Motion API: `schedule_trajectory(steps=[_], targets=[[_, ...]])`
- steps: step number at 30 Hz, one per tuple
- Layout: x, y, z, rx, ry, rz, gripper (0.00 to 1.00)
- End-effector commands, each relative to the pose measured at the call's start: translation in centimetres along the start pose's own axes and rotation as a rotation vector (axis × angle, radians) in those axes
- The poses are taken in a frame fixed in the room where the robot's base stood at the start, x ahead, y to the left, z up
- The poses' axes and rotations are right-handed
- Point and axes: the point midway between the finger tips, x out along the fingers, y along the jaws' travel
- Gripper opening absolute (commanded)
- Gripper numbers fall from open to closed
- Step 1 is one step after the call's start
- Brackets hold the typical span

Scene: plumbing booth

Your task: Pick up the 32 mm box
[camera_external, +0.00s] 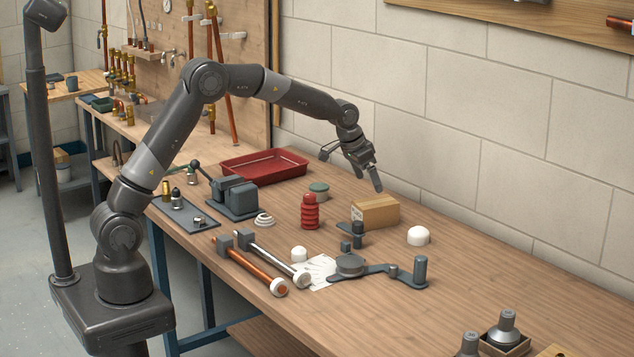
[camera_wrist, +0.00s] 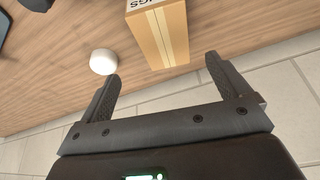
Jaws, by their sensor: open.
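A tan cardboard box (camera_external: 376,212) with a paler tape strip stands on the wooden bench, towards the wall. In the wrist view the box (camera_wrist: 158,35) shows part of a printed word, but no size can be read, so I cannot tell whether it is the 32 mm box. My gripper (camera_external: 368,180) is open and empty, above and just behind the box, with its fingers pointing down. In the wrist view my fingers (camera_wrist: 162,70) stand apart, with the box beyond and between their tips, apparently not touched.
A white dome (camera_external: 418,236) is right of the box. A dark fitting (camera_external: 357,236), a red ribbed part (camera_external: 310,212) and a green-lidded jar (camera_external: 319,190) are left or in front. A red tray (camera_external: 264,166) lies farther left. The block wall (camera_external: 480,150) runs close behind.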

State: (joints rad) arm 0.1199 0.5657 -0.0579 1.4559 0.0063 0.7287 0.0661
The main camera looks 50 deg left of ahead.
Motion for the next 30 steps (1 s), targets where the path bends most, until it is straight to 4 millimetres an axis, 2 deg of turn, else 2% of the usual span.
schedule_trajectory(steps=[7,14,22,30], targets=[[3.9,0.0,0.1,0.000,-0.003,0.000,0.94],[5.7,-0.2,0.2,-0.001,-0.001,0.000,0.94],[9.4,-0.8,0.4,-0.001,-0.002,0.000,0.94],[10.0,-0.8,0.3,-0.001,0.001,-0.001,0.94]])
